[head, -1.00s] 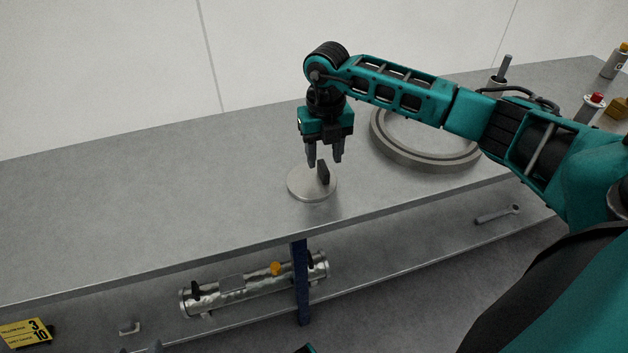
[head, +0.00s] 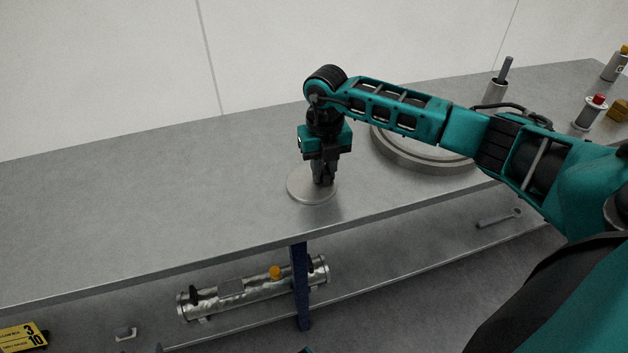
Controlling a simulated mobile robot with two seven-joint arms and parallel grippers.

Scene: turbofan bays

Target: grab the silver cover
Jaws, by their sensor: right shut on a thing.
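The silver cover (head: 304,190) is a flat round disc with a dark upright handle on top. It lies on the grey workbench (head: 150,200) near its front edge. My right gripper (head: 323,181) points straight down over the cover, with its fingers shut on the handle, which they mostly hide. The cover appears to rest flat on the bench top. My left gripper does not show clearly in the head view.
A large grey ring (head: 420,160) lies on the bench behind my right forearm. Bottles (head: 591,112) stand at the far right. A metal cylinder (head: 250,290) and a wrench (head: 498,217) lie on the lower shelf. The bench left of the cover is clear.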

